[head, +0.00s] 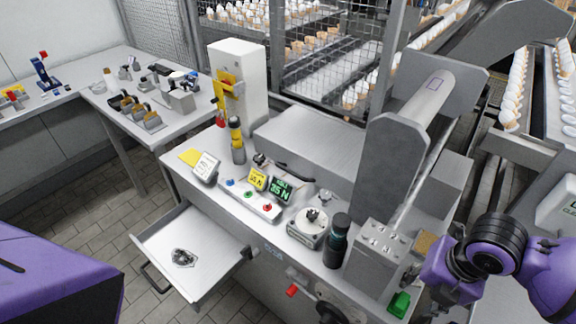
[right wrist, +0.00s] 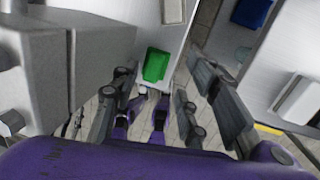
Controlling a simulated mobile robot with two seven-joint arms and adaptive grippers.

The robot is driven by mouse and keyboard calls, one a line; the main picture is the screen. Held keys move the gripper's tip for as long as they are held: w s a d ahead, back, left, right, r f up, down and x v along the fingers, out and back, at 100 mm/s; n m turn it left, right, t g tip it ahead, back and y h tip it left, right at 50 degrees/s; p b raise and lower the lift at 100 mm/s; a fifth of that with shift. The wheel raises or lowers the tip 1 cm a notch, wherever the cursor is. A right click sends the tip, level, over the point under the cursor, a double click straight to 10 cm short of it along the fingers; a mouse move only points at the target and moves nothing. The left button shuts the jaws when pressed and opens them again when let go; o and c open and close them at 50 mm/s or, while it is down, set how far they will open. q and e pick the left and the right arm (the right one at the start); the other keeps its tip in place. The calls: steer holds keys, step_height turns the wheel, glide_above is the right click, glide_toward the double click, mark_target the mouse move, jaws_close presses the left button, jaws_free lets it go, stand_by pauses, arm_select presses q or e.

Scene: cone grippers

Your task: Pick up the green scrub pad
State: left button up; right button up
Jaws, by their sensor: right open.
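The green scrub pad (head: 399,304) lies at the front right corner of the grey workbench, below the grey block with holes in its top. In the right wrist view the green pad (right wrist: 156,64) shows ahead, between the fingers in the picture and near the bench edge. My right gripper (right wrist: 158,98) is open and empty, its grey fingers spread wide on both sides of the pad's image, apart from it. In the head view, my purple right wrist is at the lower right, beside the pad. My left gripper is not in view.
The grey block (head: 378,255) and a dark bottle (head: 337,241) stand left of the pad. An open drawer (head: 215,240) sticks out at the front left. A blue object (right wrist: 251,12) shows beyond the bench. Tiled floor lies below the bench edge.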

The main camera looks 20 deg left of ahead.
mark_target(404, 300)
steer(key=f, duration=0.1)
steer(key=a+f, duration=0.1)
steer(key=f, duration=0.2)
steer(key=shift+s+a+f, duration=0.25)
steer(key=shift+s+a, duration=0.05)
steer(key=shift+s, duration=0.05)
steer(key=shift+f, duration=0.45)
jaws_close()
